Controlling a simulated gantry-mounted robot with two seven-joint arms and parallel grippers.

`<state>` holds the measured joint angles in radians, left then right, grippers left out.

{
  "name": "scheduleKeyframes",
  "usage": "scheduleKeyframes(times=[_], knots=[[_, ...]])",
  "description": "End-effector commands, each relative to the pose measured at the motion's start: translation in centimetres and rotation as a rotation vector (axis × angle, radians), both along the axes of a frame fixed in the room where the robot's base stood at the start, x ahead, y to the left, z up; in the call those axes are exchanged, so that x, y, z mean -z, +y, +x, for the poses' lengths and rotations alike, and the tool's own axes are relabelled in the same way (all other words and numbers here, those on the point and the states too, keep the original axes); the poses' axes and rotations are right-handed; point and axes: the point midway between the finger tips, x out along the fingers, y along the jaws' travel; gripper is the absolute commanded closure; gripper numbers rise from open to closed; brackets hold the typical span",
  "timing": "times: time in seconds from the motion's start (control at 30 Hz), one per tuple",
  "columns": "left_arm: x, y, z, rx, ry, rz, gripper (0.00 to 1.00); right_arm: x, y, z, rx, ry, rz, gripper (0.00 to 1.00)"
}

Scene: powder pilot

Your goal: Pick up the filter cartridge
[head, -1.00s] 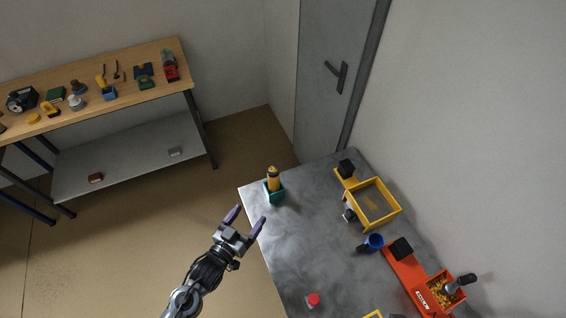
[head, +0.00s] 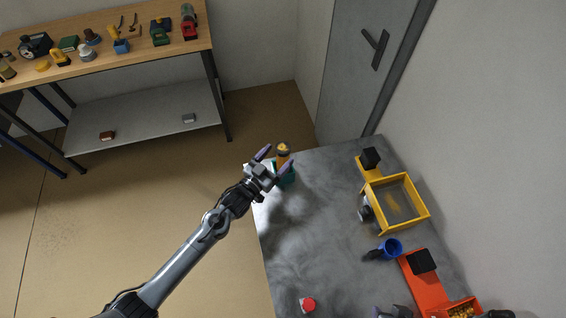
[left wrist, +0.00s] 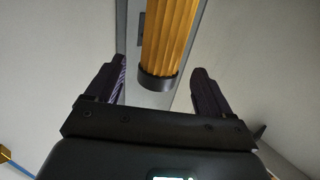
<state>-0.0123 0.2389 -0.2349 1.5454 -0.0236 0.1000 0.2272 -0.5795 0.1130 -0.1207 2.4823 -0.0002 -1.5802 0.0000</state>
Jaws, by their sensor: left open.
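The grey table (head: 310,235) has clear room at its middle left. A red-capped item (head: 308,304) is near the front. A wooden bench (head: 150,60) stands behind left.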

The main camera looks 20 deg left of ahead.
Motion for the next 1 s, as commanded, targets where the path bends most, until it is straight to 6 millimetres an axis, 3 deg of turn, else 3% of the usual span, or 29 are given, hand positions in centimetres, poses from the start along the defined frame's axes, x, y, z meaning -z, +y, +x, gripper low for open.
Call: scheduleKeyframes(times=[0.17,0.53,0.87,1.0], knots=[[-0.1,-0.3,0.9,0.000,0.000,0.000,0.18,0.0,-0.1,0.0,-0.001,0.000,-0.004,0.57],[0.0,-1.5,4.9,0.000,-0.001,0.001,0.18,0.1,-0.3,0.0,-0.006,0.001,-0.013,0.57],[0.0,-1.6,5.3,0.000,0.001,0.000,0.18,0.1,-0.3,0.0,-0.004,0.003,-0.009,0.57],[0.0,-1.6,5.3,0.000,0.001,0.000,0.40,0.1,-0.2,0.0,-0.002,0.002,-0.006,0.57]])
